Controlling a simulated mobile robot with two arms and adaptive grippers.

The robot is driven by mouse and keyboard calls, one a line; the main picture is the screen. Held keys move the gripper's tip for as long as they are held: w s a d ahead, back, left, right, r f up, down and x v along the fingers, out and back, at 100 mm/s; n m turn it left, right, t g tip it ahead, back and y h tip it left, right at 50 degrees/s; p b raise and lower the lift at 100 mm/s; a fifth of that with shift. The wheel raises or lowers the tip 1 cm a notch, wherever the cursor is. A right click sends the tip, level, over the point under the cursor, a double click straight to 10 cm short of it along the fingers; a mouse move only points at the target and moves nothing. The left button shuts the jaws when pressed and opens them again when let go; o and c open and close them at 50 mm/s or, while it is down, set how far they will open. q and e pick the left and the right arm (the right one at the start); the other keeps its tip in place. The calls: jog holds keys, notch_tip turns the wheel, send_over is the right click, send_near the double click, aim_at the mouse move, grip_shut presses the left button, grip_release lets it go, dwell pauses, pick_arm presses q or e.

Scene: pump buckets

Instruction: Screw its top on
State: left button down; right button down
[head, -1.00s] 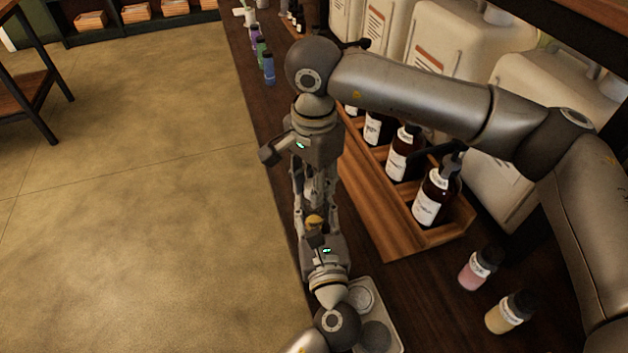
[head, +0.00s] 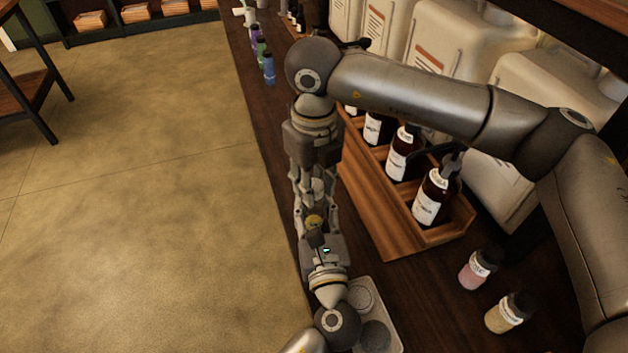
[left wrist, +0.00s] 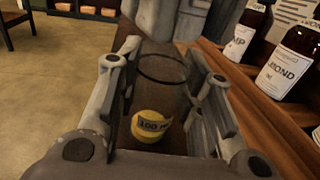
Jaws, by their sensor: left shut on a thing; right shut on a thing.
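My left gripper (head: 316,212) comes up from the bottom of the head view and faces my right gripper (head: 314,188) end to end. The top cannot be made out.
A wooden rack (head: 385,215) of brown pump bottles (head: 431,195) stands right of the grippers. Pink (head: 478,270) and yellow (head: 509,314) capped bottles stand at the lower right. A pale tray (head: 394,318) lies by the left wrist. Large white jugs (head: 450,60) line the back.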

jog(key=m, duration=1.1)
jog(key=c, duration=1.1)
grip_release()
jog(key=shift+r, duration=2.25)
jog(key=shift+c, duration=0.2)
